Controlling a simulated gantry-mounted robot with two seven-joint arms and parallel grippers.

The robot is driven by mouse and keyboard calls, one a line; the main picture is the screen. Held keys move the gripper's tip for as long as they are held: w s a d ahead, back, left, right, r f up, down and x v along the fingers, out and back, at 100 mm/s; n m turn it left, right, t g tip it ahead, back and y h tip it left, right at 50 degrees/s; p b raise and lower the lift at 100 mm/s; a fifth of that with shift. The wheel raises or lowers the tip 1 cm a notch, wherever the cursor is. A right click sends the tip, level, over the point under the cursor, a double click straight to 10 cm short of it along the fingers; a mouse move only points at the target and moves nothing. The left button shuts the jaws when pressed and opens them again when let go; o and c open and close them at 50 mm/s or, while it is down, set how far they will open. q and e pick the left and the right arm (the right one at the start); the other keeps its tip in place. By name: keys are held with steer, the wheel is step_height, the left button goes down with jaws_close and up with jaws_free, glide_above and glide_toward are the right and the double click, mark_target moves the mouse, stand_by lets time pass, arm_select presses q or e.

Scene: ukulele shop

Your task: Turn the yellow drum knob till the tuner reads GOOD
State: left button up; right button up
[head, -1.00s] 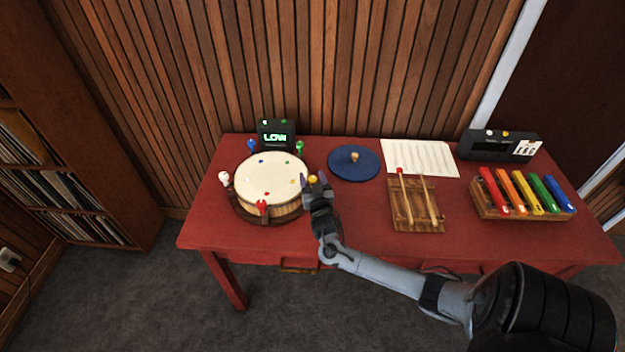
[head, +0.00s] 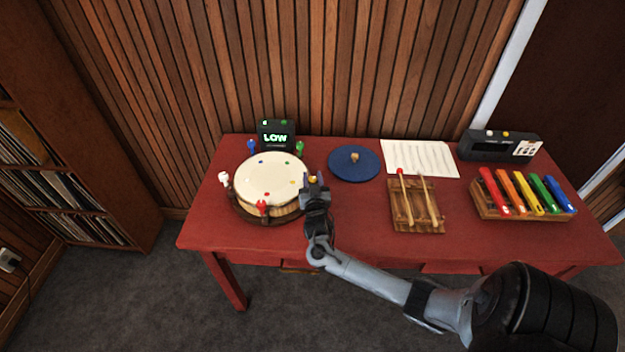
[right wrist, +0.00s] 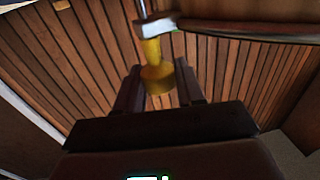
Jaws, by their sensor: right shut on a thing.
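The drum (head: 268,178) with a cream head stands on the left part of the red table. Its yellow knob (head: 312,179) is on the drum's right side, mostly hidden by my right gripper (head: 314,188). In the right wrist view the yellow knob (right wrist: 158,75) sits between the two dark fingers (right wrist: 160,88), which are shut on it. The tuner (head: 276,135) behind the drum reads LOW in green. My left gripper is not in view.
White (head: 224,179), red (head: 262,207), blue (head: 252,145) and green (head: 299,148) knobs surround the drum. A blue disc (head: 354,163), a wooden rack with sticks (head: 402,222), sheet music (head: 420,157), coloured bars (head: 525,192) and a dark device (head: 490,146) lie to the right.

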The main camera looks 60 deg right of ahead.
steer(key=m+g+h, duration=0.1)
steer(key=g, duration=0.1)
steer(key=m+g+h+b, duration=0.1)
steer(key=shift+w+f+m+g, duration=0.1)
steer(key=shift+f+m+g, duration=0.1)
steer(key=shift+m+g, duration=0.2)
steer(key=shift+r+m+g+h+b, duration=0.15)
steer(key=shift+m+g+h+b, duration=0.35)
steer(key=shift+m+g+b, duration=0.7)
steer(key=shift+n, duration=0.3)
steer(key=o, duration=0.9)
steer(key=shift+a, duration=0.1)
steer(key=shift+p+v, duration=0.75)
steer(key=shift+v, duration=4.6)
